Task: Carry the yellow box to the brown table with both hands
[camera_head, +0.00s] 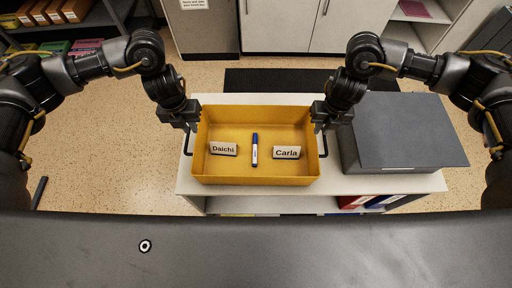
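The yellow box (256,180) is an open tray standing level on a white-topped low shelf unit (375,184). It has a dark handle on its left side (187,145) and one on its right side (325,146). Inside lie a "Daichi" name card (222,149), a blue and white marker (255,150) and a "Carla" name card (287,153). My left gripper (190,124) is at the far end of the left handle, and my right gripper (319,124) is at the far end of the right handle. The arms hide their fingers. No brown table is in view.
A grey closed case (404,133) stands on the same unit, right of the box and close to my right gripper. Binders (372,201) show on the shelf below. Cabinets (300,26) and a dark mat (285,80) lie behind. Speckled floor (110,140) is clear at left.

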